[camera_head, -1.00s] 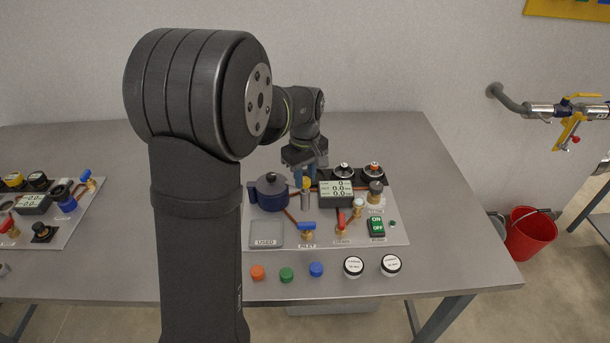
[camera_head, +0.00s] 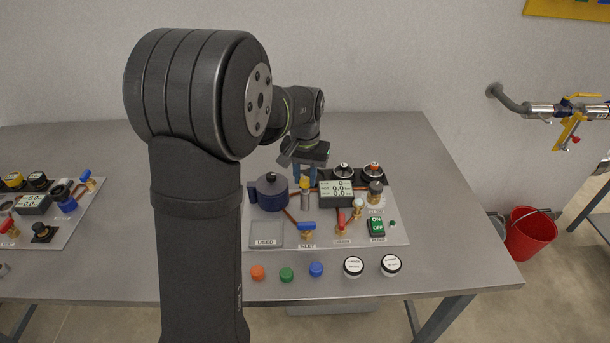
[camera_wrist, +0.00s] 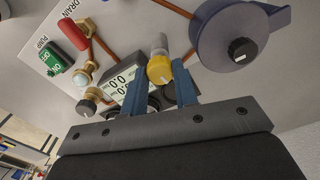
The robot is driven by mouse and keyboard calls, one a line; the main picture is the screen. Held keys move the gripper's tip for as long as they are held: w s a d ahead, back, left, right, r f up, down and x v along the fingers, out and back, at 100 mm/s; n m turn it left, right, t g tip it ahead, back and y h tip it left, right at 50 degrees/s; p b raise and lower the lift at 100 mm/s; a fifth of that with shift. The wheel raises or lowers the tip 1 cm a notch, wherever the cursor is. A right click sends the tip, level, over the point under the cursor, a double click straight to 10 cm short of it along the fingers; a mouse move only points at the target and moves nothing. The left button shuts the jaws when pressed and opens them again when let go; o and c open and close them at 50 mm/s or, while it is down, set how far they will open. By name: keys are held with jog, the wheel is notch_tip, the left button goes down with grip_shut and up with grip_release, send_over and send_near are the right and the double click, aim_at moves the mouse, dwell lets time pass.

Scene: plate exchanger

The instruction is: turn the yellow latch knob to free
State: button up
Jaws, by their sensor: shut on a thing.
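The yellow latch knob (camera_head: 305,183) sits atop a grey post on the panel, just right of the dark blue round housing (camera_head: 270,193). In the wrist view the yellow knob (camera_wrist: 159,68) lies between the tips of my two blue fingers. My gripper (camera_head: 305,176) comes from above and behind and is shut on the knob; it also shows in the wrist view (camera_wrist: 163,76). The lower side of the knob is partly hidden by the fingers in the wrist view.
A display box (camera_head: 336,194) stands close on the right of the knob. A blue-handled valve (camera_head: 307,229) and a red-handled valve (camera_head: 341,222) stand in front. Several coloured caps lie along the table's front. The table behind the panel is clear.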

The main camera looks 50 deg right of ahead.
aim_at(305, 180)
jog(key=m, duration=0.5)
jog(key=shift+m, duration=0.4)
dwell(0.3)
jog(key=o, duration=1)
notch_tip(305, 180, up, 17)
jog(key=shift+r, duration=0.2)
jog(key=shift+f, duration=0.1)
